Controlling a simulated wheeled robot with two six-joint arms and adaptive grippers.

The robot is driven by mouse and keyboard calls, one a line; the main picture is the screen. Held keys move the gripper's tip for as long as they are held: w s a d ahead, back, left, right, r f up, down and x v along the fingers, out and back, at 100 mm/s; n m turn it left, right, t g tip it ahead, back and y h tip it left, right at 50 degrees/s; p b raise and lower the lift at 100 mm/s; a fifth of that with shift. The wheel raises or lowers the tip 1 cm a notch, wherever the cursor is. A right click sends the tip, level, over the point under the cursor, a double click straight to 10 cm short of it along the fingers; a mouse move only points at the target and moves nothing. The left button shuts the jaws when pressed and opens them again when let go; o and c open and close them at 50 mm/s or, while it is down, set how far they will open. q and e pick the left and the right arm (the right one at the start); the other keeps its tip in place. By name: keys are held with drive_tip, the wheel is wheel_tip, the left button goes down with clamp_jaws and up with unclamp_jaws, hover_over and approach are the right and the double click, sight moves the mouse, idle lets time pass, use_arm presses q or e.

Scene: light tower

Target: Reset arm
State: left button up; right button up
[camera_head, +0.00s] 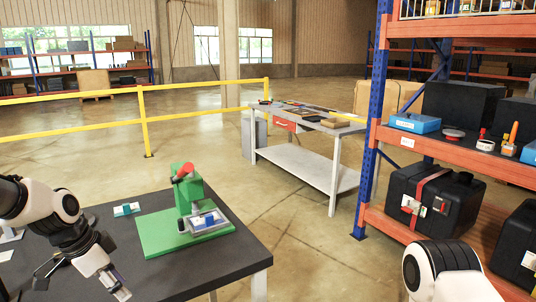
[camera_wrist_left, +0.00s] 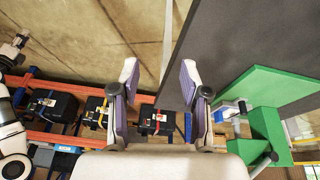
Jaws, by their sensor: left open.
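My left gripper (camera_head: 114,284) is low over the left part of the dark table in the head view. In the left wrist view my left gripper (camera_wrist_left: 160,78) has its two purple-lined fingers spread, with nothing between them. A green stand (camera_head: 188,232) with a red-topped upright sits on the table to the right of the gripper, apart from it. The green stand (camera_wrist_left: 275,90) also shows at the right of the left wrist view. Of my right arm, a white link shows at the bottom right of the head view; its gripper cannot be made out.
The dark table (camera_head: 130,240) also bears a small teal and white piece (camera_head: 127,209) and a grey tray (camera_head: 207,221) on the green base. A workbench (camera_head: 300,120) stands behind. An orange and blue shelf (camera_head: 400,135) with black cases is at right. Open floor lies between.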

use_arm(q)
drive_tip(key=s+d+f+g+y, duration=0.1)
drive_tip(key=s+d+f+g, duration=0.15)
drive_tip(key=s+f, duration=0.75)
drive_tip(key=s+d+f+g, duration=0.2)
drive_tip(key=s+f+g, duration=0.25)
drive_tip(key=f, duration=0.95)
drive_tip(key=s+d+f+n+t+y, duration=0.1)
drive_tip(key=s+f+n, duration=0.3)
drive_tip(key=s, duration=0.5)
drive_tip(key=s+d+f+n+y, duration=0.1)
drive_tip(key=s+f, duration=0.4)
drive_tip(key=s, duration=0.4)
drive_tip(key=w+n+t, duration=0.4)
drive_tip(key=w+n, duration=0.1)
drive_tip(key=shift+w+a+p, duration=0.2)
drive_tip(key=shift+w+p, duration=0.05)
drive_tip(key=shift+p, duration=0.05)
